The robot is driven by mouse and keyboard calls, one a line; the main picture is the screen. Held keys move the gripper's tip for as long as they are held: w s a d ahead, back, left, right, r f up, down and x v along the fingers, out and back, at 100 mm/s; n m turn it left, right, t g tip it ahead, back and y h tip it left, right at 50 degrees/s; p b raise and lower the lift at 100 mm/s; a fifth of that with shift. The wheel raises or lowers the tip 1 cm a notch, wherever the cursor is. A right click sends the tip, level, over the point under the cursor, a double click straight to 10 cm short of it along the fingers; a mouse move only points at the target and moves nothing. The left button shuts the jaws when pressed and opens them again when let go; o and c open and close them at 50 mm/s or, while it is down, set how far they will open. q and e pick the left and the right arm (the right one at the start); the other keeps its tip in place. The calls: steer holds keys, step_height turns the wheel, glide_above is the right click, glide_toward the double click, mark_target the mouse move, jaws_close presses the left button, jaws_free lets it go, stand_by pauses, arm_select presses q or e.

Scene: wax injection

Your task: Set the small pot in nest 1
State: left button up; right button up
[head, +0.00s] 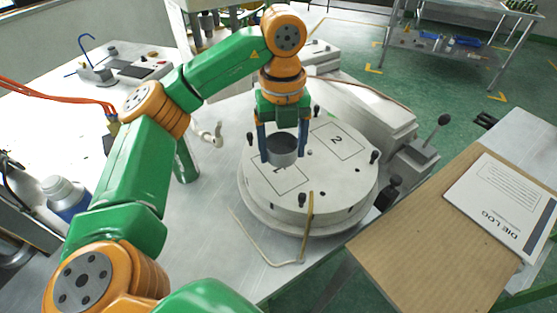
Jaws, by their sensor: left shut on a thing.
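My left gripper (283,154) reaches down from above, its two blue fingers shut on the sides of the small grey pot (283,153). The pot is upright, with its dark open top showing. It is over the back part of nest 1 (291,184), a square outline marked "1" on the round pale turntable plate (340,188). The pot covers part of the outline and comes close to the numeral. I cannot tell whether its base touches the plate. Nest 2 (337,140), marked "2", is empty to the right and behind. My right gripper is not in view.
Several black-knobbed posts stand around the plate's rim. A brass-coloured bar (309,214) and a loose cord (262,252) lie at the front. A lever with a black knob (443,120) rises at right. A "DIE LOG" sheet (507,205) lies on a brown board (415,240). A bottle (66,198) stands left.

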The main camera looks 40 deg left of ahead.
mark_target(280, 159)
arm_select(q)
steer(key=f, duration=0.2)
steer(key=a+f, duration=0.1)
steer(key=f, duration=0.1)
steer(key=shift+w, duration=0.15)
steer(key=shift+f, duration=0.25)
steer(key=o, duration=1.3)
steer(key=shift+d, duration=0.15)
steer(key=shift+r, duration=0.3)
step_height(280, 159, up, 2)
steer(key=shift+r, duration=0.25)
step_height(280, 159, up, 9)
steer(key=p, duration=0.3)
steer(key=shift+r+p, duration=0.15)
steer(key=shift+p, duration=0.25)
